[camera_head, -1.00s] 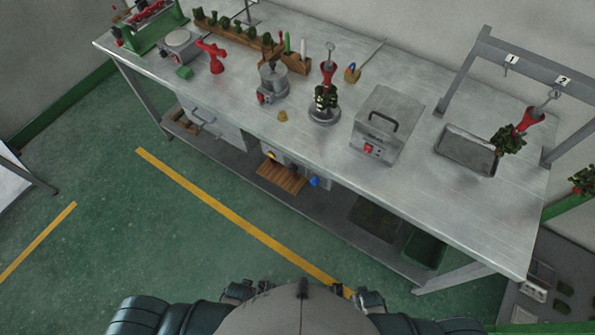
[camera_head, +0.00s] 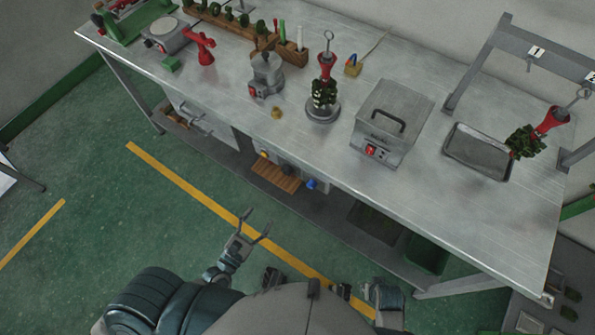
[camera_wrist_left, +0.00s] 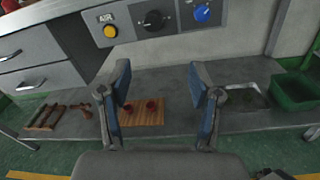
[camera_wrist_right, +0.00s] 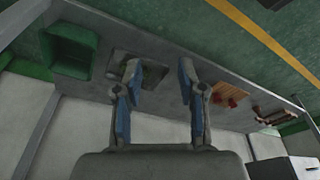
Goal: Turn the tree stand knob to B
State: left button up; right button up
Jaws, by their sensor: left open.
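A control panel (camera_wrist_left: 170,35) under the bench front carries a yellow round button (camera_wrist_left: 110,31), a black rotary knob (camera_wrist_left: 154,20) and a blue knob (camera_wrist_left: 202,12). Which is the tree stand knob, and any letter B, I cannot tell. In the head view the blue knob (camera_head: 311,184) shows at the bench's underside. The tree stand (camera_head: 322,108) on the bench holds an upright dark green tree with a red top. My left gripper (camera_head: 257,225) is open and empty, in front of and apart from the panel. My right gripper (camera_wrist_right: 159,65) is open and empty; in the head view it is low and unclear.
The bench (camera_head: 230,95) has a lower shelf (camera_wrist_left: 75,88) with a wooden slatted mat (camera_wrist_left: 150,112), a tray (camera_wrist_left: 243,100) and a green bin (camera_wrist_left: 295,92). Drawers (camera_wrist_left: 40,60) are left of the panel. A grey box machine (camera_head: 390,120) stands on top. The floor before the bench is clear.

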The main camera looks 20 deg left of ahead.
pick_arm(q)
jog(key=w+a, duration=0.2)
jog(key=p, duration=0.2)
send_near(287, 174)
jog(key=x, duration=0.4)
jog(key=d+x, duration=0.1)
jog(key=x, duration=0.2)
jog(key=shift+r, duration=0.25)
jog(key=shift+w+a+f+n, duration=0.15)
jog(key=shift+w+a, duration=0.3)
jog(key=shift+w, duration=0.1)
jog(key=shift+w+a+f+n, duration=0.15)
jog(key=shift+w+a, duration=0.25)
jog(key=shift+w, duration=0.2)
jog(key=shift+d+r, duration=0.1)
jog(key=shift+d, duration=0.75)
jog(key=c, duration=0.5)
jog(key=shift+d, duration=0.15)
jog(key=c, duration=0.5)
jog(key=shift+c, duration=0.7)
jog(key=shift+a, duration=0.75)
jog(key=shift+s+d, duration=0.1)
jog(key=shift+d, duration=0.25)
jog(key=shift+a, duration=0.2)
pick_arm(e)
jog(key=f, duration=0.4)
jog(key=shift+s+a, duration=0.1)
jog(key=shift+a, duration=0.3)
